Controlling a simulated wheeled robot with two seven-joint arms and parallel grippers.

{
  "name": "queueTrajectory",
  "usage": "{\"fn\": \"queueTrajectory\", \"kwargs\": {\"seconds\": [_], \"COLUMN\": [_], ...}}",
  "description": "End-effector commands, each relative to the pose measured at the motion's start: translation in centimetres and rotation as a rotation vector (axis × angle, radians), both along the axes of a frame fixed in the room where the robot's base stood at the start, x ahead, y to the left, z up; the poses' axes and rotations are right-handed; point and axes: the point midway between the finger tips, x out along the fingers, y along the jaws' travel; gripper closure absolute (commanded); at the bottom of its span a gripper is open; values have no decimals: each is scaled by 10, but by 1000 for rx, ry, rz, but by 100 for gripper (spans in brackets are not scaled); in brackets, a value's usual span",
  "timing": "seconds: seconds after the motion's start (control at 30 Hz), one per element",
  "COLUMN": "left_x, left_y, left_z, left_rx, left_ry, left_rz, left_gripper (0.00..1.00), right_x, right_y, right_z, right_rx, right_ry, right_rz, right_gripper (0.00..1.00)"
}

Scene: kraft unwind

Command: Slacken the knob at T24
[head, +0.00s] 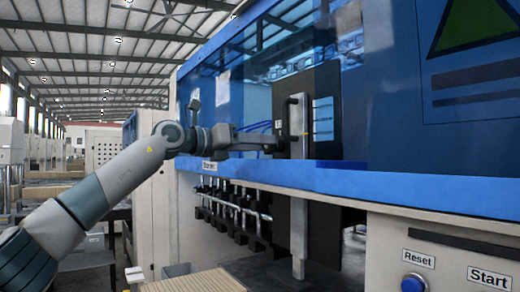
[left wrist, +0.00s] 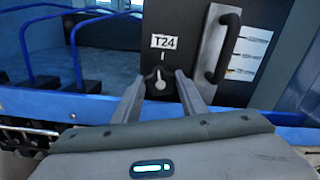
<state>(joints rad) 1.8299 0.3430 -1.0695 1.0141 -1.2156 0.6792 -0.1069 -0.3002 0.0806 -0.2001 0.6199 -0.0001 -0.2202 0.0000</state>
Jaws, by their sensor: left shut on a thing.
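The T24 knob (left wrist: 158,80) is a small dark knob with a light pointer on a black panel, below the white T24 label (left wrist: 164,41) in the left wrist view. My left gripper (left wrist: 161,77) has its two fingers on either side of the knob and is shut on it. In the head view my left gripper (head: 278,144) reaches the black panel (head: 322,110) from the left. The knob itself is hidden there behind the fingers. My right gripper is not in view.
Blue hoses (left wrist: 75,40) loop at the left. A blue ledge (head: 400,184) runs below the panel. A blue Reset button (head: 413,283) sits at the lower right.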

Motion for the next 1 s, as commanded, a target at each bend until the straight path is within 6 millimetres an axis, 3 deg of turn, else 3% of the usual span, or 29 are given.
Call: {"fn": "queueTrajectory", "kwargs": {"seconds": [0.5, 1.0], "left_x": [2, 2], "left_y": [2, 2], "left_z": [0, 2], "left_rx": [-184, -208], "left_ry": [267, 299], "left_rz": [1, 1], "left_gripper": [84, 84], "right_x": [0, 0], "right_y": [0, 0], "right_z": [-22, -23], "right_rx": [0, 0], "right_ry": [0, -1], "right_rz": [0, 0], "right_gripper": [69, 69]}}
